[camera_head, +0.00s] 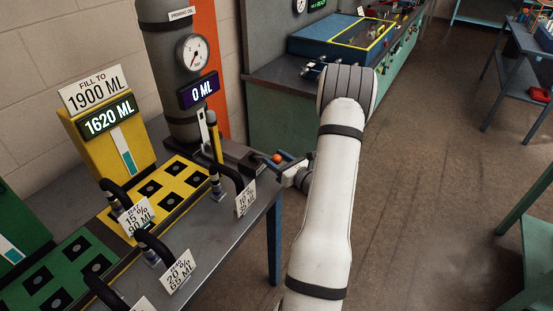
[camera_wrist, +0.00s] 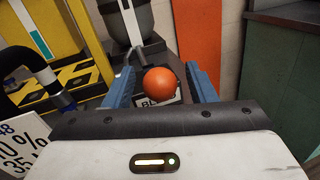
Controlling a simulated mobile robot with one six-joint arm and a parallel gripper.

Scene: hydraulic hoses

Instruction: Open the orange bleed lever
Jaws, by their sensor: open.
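The orange bleed lever shows as a round orange knob (camera_wrist: 165,83) in the wrist view, in front of a partly covered label that starts "BL". In the head view the knob (camera_head: 277,158) is small, at the right end of the dark base under the grey priming oil cylinder (camera_head: 165,70). My gripper (camera_wrist: 160,88) is open, with one blue finger on each side of the knob. I cannot tell whether either finger touches it. In the head view my gripper (camera_head: 296,172) is partly hidden by my arm.
A yellow unit (camera_head: 108,130) reads 1620 ML under a "Fill to 1900 ML" sign. Black hoses with tags (camera_head: 245,198) stand along the grey bench (camera_head: 225,240).

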